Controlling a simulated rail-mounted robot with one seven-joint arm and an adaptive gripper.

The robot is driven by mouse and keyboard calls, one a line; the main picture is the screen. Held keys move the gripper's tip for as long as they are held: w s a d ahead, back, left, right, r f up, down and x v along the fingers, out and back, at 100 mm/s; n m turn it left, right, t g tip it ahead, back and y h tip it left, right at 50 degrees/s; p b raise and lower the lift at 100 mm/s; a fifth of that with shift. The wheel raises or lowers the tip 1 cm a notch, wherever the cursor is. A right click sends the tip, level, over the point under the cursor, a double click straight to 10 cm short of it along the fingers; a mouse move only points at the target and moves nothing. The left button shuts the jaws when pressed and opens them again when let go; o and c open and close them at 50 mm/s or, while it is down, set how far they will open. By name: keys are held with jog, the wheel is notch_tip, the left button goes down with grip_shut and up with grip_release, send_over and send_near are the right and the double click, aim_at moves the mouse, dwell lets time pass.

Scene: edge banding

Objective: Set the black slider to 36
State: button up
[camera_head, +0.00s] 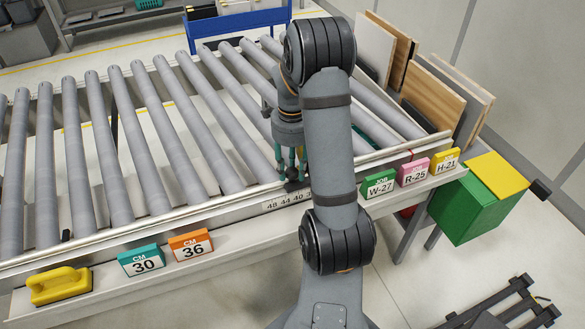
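My gripper (290,172), with teal fingers, points down at the front rail of the roller table, left of my arm's grey forearm. A small dark piece, seemingly the black slider (291,186), is at the fingertips on the rail. The fingers look spread above it, but whether they grip it is too small to tell. A scale strip (284,203) just below reads 48, 44, 40; my arm hides its continuation to the right, so the 36 mark does not show. An orange block (191,244) reading CM 36 sits on the front ledge.
On the ledge are a teal CM 30 block (141,260), a yellow handled object (59,286), and green W-27 (379,184), pink R-25 (413,171) and yellow H-21 (445,162) blocks. A green bin (470,208) and leaning boards (435,95) stand at right.

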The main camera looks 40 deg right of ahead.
aim_at(292, 171)
notch_tip(292, 171, up, 12)
dwell(0.7)
dwell(0.4)
